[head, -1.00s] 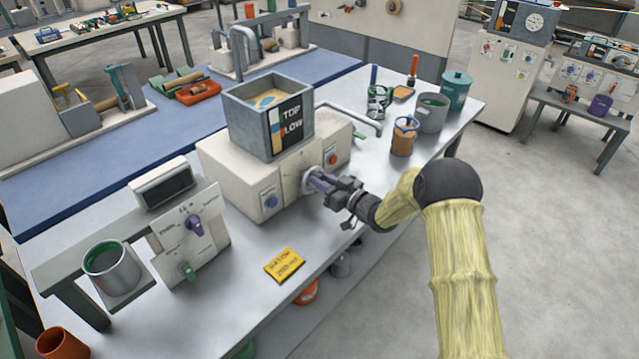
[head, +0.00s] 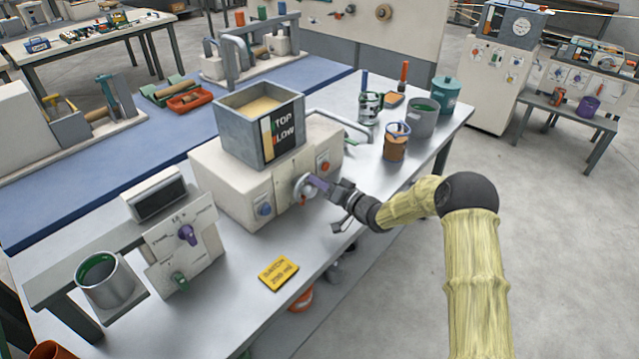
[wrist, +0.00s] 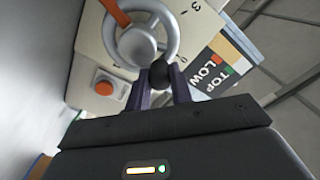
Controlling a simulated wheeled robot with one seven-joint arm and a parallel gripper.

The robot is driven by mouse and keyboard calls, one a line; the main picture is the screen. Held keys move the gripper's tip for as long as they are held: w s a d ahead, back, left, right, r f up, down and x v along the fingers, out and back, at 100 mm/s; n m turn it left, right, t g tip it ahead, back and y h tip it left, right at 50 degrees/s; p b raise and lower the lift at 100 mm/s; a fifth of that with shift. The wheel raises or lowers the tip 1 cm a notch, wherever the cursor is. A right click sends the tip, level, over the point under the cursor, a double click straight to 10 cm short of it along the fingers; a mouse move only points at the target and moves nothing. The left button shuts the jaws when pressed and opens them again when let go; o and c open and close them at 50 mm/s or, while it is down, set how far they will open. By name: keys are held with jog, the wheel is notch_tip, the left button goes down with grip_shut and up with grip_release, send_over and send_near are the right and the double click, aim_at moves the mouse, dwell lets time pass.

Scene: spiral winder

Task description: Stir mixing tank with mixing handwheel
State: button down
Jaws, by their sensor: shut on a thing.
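The mixing tank (head: 240,142) is a grey open box on top of a white machine body, with a plain tan surface inside. A black label reading TOP and LOW (wrist: 212,70) is on its side. The mixing handwheel (wrist: 170,25) is a grey ring with a central hub on the front face; it also shows in the head view (head: 299,188). An orange pointer (wrist: 115,12) crosses its rim. My gripper (wrist: 162,78) is shut on the dark round knob at the handwheel's rim, with a purple finger on each side. In the head view the gripper (head: 318,187) partly covers the wheel.
A red button (head: 323,167) and a blue knob (head: 265,209) flank the handwheel. A yellow card (head: 278,273) lies on the table in front. A panel with purple and green knobs (head: 182,245) stands left. Cups and pots stand right, including a brown one (head: 396,145).

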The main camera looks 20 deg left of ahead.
jog(key=shift+f, duration=0.15)
jog(key=c, duration=1.2)
grip_release()
jog(key=shift+c, duration=0.2)
jog(key=shift+d, duration=0.1)
jog(key=b+v, duration=0.2)
jog(key=v, duration=1.5)
jog(key=shift+s+d, duration=0.15)
